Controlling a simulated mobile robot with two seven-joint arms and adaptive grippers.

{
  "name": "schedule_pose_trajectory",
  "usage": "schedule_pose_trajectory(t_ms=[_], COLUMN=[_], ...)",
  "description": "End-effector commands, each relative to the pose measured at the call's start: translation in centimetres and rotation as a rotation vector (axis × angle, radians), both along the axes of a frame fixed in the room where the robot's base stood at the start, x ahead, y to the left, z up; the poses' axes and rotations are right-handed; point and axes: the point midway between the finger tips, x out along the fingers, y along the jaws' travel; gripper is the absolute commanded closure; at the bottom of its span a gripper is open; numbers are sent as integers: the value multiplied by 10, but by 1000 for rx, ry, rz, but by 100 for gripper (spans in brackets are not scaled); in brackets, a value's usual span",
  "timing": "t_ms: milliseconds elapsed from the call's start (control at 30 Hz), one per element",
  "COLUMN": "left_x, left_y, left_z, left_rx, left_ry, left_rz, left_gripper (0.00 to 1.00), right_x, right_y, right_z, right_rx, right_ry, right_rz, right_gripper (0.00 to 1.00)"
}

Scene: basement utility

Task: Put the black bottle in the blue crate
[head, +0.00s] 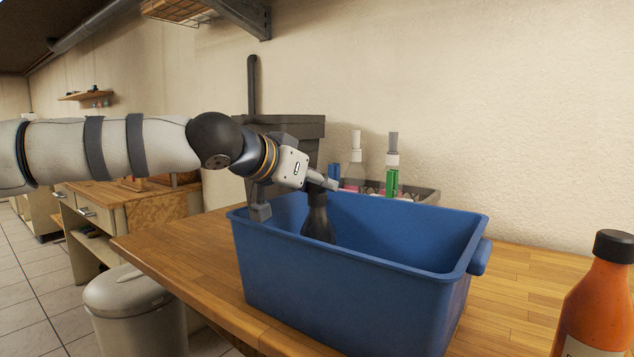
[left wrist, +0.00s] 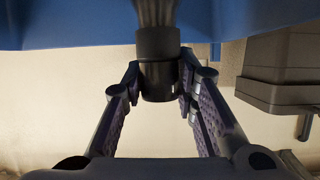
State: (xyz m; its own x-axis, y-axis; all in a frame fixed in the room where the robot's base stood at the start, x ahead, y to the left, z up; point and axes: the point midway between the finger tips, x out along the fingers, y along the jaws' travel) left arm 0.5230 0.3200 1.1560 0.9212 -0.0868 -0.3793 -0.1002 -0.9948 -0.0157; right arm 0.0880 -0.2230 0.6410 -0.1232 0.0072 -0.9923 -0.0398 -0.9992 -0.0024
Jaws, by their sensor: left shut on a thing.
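The blue crate (head: 340,290) stands on the wooden worktop, open at the top. The black bottle (head: 318,222) is upright inside the crate's left part, its lower end hidden behind the front wall. My left gripper (head: 318,187) is shut on the bottle's neck, at about the height of the crate's rim. In the left wrist view the bottle's dark cap (left wrist: 158,65) sits between the two fingers, with the blue crate (left wrist: 70,25) beyond. I cannot tell whether the bottle touches the crate's floor. My right gripper is not in view.
An orange bottle (head: 597,300) with a black cap stands right of the crate. Behind it are a grey tray (head: 425,192) with several bottles and a dark grey bin (head: 290,125). Bare worktop (head: 175,245) lies left of the crate.

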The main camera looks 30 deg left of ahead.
Motion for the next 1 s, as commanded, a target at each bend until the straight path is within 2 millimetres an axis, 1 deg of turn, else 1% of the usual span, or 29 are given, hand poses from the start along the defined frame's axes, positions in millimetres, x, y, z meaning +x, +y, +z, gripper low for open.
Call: schedule_pose_trajectory(t_ms=[33,67,100,133,167,467,533,667,900,1000], left_x=[0,0,0,0,0,0,-4,-26,-80,-97], left_y=[0,0,0,0,0,0,0,2,7,9], left_z=[0,-2,-1,-1,-1,0,3,13,34,41], left_rx=[0,0,0,0,0,0,-3,-7,-4,-3], left_ry=[-3,0,0,0,0,0,-1,-3,-3,-2], left_rz=[-1,0,0,0,0,0,-1,-2,-2,-1], left_gripper=[100,71,62,55,53,53,53,53,53,53], right_x=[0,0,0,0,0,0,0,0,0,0], right_y=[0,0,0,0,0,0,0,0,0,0], right_z=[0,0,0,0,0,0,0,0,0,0], right_rx=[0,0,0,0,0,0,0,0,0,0], right_ry=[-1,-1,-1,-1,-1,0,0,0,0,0], right_rz=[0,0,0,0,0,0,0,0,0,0], right_gripper=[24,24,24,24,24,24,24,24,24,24])
